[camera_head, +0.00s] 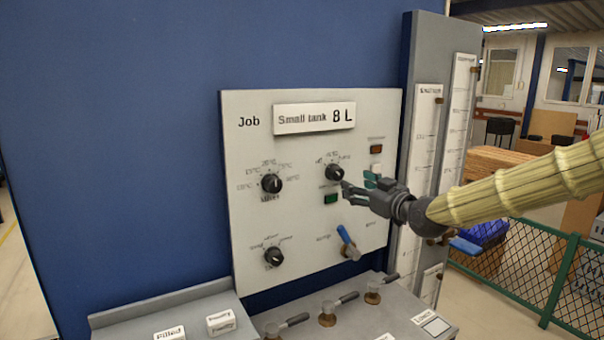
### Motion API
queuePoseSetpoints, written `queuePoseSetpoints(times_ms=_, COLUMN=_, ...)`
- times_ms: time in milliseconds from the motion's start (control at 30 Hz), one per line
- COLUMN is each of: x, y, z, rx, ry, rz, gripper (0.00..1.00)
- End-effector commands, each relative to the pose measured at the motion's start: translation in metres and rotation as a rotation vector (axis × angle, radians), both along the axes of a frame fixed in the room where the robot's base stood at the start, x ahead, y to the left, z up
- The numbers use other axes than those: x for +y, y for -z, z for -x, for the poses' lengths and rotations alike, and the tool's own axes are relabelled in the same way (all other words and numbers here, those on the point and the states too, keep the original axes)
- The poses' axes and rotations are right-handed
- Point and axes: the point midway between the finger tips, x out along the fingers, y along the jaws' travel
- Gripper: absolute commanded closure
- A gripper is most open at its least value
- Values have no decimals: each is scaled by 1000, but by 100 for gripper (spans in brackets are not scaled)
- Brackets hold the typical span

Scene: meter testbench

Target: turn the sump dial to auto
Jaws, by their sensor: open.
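The grey panel (300,225) carries three black dials with small print. One dial (334,172) is at the upper right, one (271,184) at the upper left and one (274,256) at the lower left. The print is too small to tell which is the sump dial or which mark is auto. My gripper (348,191) is open and empty. Its fingertips are just below and right of the upper right dial, by the green button; whether they touch the panel I cannot tell.
A green button (331,198) sits under the upper right dial. A blue-handled lever (347,240) is below my gripper. Several valve levers stand on the sloped ledge below. Tall gauges (457,120) stand right, partly behind my arm. The panel's left side is clear.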

Motion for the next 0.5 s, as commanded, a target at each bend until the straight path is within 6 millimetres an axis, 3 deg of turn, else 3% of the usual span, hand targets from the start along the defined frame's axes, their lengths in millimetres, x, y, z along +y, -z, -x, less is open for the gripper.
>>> queuePoseSetpoints(times_ms=167, x=15, y=-3, z=-10, rx=-1, ry=-10, rz=-2, gripper=42)
queuePoseSetpoints(times_ms=500, x=65, y=3, z=-56, rx=6, ry=-23, rz=5, gripper=42)
